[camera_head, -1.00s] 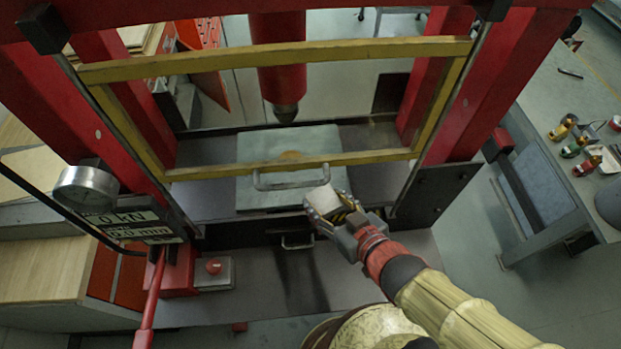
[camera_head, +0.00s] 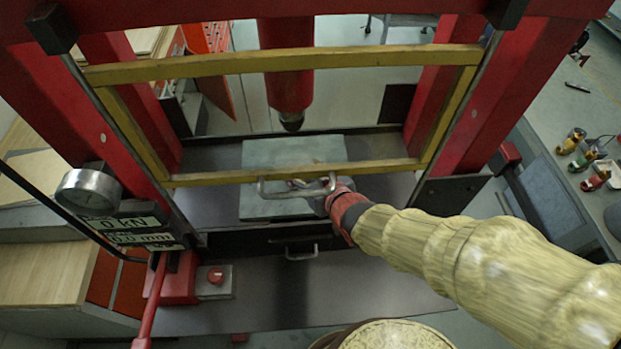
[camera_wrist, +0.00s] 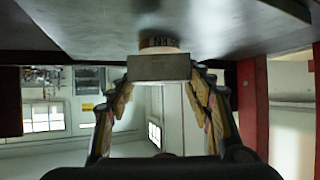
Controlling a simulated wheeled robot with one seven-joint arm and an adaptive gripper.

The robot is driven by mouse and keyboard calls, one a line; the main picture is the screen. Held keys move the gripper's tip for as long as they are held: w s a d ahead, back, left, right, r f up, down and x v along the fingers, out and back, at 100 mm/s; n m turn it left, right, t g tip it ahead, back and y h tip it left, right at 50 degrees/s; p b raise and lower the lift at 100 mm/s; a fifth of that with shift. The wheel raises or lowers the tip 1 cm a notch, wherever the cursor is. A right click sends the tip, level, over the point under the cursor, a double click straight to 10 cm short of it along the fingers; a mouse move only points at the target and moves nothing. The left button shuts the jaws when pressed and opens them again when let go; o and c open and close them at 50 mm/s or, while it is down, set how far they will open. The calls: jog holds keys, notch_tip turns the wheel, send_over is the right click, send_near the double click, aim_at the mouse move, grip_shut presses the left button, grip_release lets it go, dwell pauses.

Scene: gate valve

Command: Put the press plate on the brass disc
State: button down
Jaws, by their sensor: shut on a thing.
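The press plate (camera_wrist: 158,68) is a small grey metal block. My gripper (camera_wrist: 160,80) is shut on it, one finger at each side. The brass disc (camera_wrist: 158,44) shows just beyond the plate in the wrist view, against the dark press bed, which appears at the top of that picture. I cannot tell whether plate and disc touch. In the head view my gripper (camera_head: 312,190) is at the lower bar of the yellow guard, near its handle. The bar and handle hide most of the fingers, and I cannot make out the plate or disc clearly there.
The yellow guard frame (camera_head: 210,179) with its metal handle (camera_head: 265,192) stands before the grey-green bed plate (camera_head: 290,150). The red press ram (camera_head: 289,95) hangs above the bed. Red posts (camera_head: 470,110) flank it. A gauge (camera_head: 88,190) and red button (camera_head: 215,276) are at left.

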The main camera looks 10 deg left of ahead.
jog(key=w+a, duration=0.2)
jog(key=w, duration=0.1)
jog(key=shift+w+a+r, duration=0.15)
jog(key=shift+w+a, duration=0.1)
jog(key=shift+a, duration=0.05)
jog(key=shift+f, duration=0.7)
jog(key=shift+f, duration=0.2)
jog(key=c, duration=0.8)
grip_release()
jog(key=shift+s+d+f, duration=0.1)
jog(key=shift+s+d, duration=0.05)
jog(key=shift+c, duration=0.2)
jog(key=shift+r, duration=0.2)
jog(key=p+v, duration=0.1)
jog(key=v, duration=1.1)
jog(key=shift+s+f, duration=0.1)
jog(key=shift+f, duration=0.05)
